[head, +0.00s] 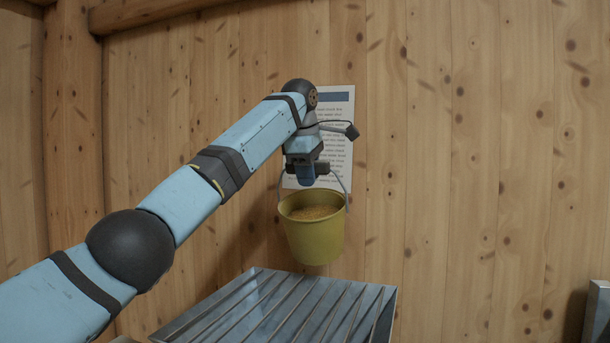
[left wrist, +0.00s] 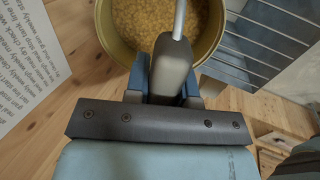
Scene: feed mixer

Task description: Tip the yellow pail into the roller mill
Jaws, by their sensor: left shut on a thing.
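The yellow pail (head: 315,238) hangs upright by its wire handle from my left gripper (head: 308,178). Grain fills much of it and shows below the rim; in the left wrist view the pail (left wrist: 104,30) is seen from above with the grain inside. My left gripper (left wrist: 172,85) is shut on the pail's handle. The pail hangs above the back part of a metal grate (head: 290,305), which looks like the top of the roller mill. The grate also shows in the left wrist view (left wrist: 262,45). The mill's body is out of view below. My right gripper is not in view.
A printed sheet (head: 338,105) is on the plank wall (head: 480,150) behind the gripper. A grey metal edge (head: 597,312) stands at the lower right. The air right of the pail is clear.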

